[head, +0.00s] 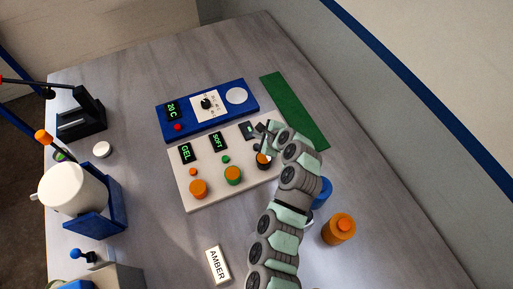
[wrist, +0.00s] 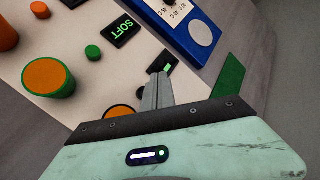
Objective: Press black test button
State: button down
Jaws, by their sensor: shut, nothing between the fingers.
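A pale control panel (head: 210,190) holds several displays, small buttons and large cylinders. A small black button (head: 256,146) shows below the third, dark display (head: 247,130), just left of my gripper (head: 266,140). In the wrist view, my gripper (wrist: 160,78) is shut and empty. A dark cylinder with an orange top (wrist: 120,111) is partly covered by my gripper. I cannot tell whether the fingertips touch the panel.
A green button (wrist: 93,52) and a green cylinder with an orange top (wrist: 48,78) are left of the fingers. A blue unit (head: 190,125) lies behind the panel, and a green strip (head: 295,110) right of it. An orange-topped jar (head: 339,228) stands right of my arm.

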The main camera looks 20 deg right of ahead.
aim_at(258, 144)
jog(key=shift+f+b, duration=0.95)
jog(key=shift+f, duration=1.6)
jog(key=shift+f, duration=0.15)
jog(key=shift+f, duration=0.25)
jog(key=shift+f, duration=0.55)
dwell(0.4)
jog(key=shift+r, duration=0.1)
jog(key=shift+r+p, duration=0.5)
jog(key=shift+r, duration=0.35)
jog(key=shift+r, duration=0.1)
notch_tip(258, 144, up, 5)
jog(key=p, duration=0.3)
jog(key=shift+p, duration=0.3)
